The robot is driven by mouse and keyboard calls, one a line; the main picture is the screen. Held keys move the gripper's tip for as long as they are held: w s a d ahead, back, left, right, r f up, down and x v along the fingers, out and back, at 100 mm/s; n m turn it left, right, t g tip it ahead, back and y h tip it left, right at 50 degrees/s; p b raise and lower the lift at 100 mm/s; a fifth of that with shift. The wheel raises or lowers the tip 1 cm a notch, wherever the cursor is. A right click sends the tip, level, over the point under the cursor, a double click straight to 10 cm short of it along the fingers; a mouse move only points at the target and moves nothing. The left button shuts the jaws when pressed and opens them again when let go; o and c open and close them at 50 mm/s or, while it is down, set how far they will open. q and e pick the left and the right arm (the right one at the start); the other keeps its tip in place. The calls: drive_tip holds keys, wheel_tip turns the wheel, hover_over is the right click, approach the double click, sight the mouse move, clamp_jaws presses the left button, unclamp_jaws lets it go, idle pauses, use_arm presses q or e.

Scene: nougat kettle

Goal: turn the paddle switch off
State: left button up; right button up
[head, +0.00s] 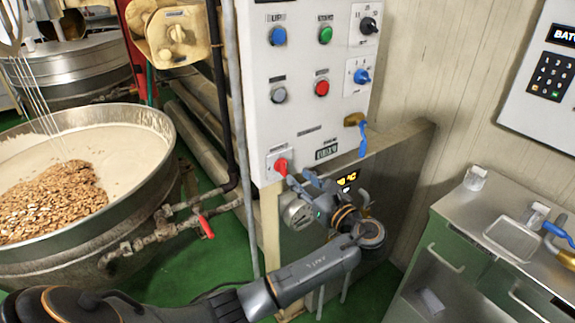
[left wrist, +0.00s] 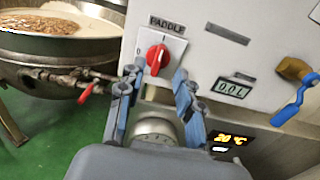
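The paddle switch (head: 281,166) is a red rotary knob on a white plate at the lower left of the white control panel (head: 310,104). In the left wrist view the red knob (left wrist: 155,58) sits under the label PADDLE, its ridge tilted slightly to the upper right. My left gripper (head: 300,180) is in front of the knob in the head view. In the left wrist view my left gripper (left wrist: 157,77) is open, with blue-grey fingers to the left and right of the knob's lower part. I cannot tell whether they touch it. My right gripper is not in view.
A large kettle (head: 150,117) of cream mass and nuts stands at left, with a red-handled valve (head: 205,226). A blue-handled tap (head: 362,138) sticks out right of the knob. Other buttons are above. A metal cabinet (head: 455,255) stands at right.

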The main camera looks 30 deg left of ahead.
sight(286, 166)
use_arm(q)
drive_tip(key=x, duration=0.6)
drive_tip(key=shift+w+a+p, duration=0.15)
drive_tip(key=shift+a+p, duration=0.2)
drive_tip(key=shift+p, duration=0.05)
clamp_jaws()
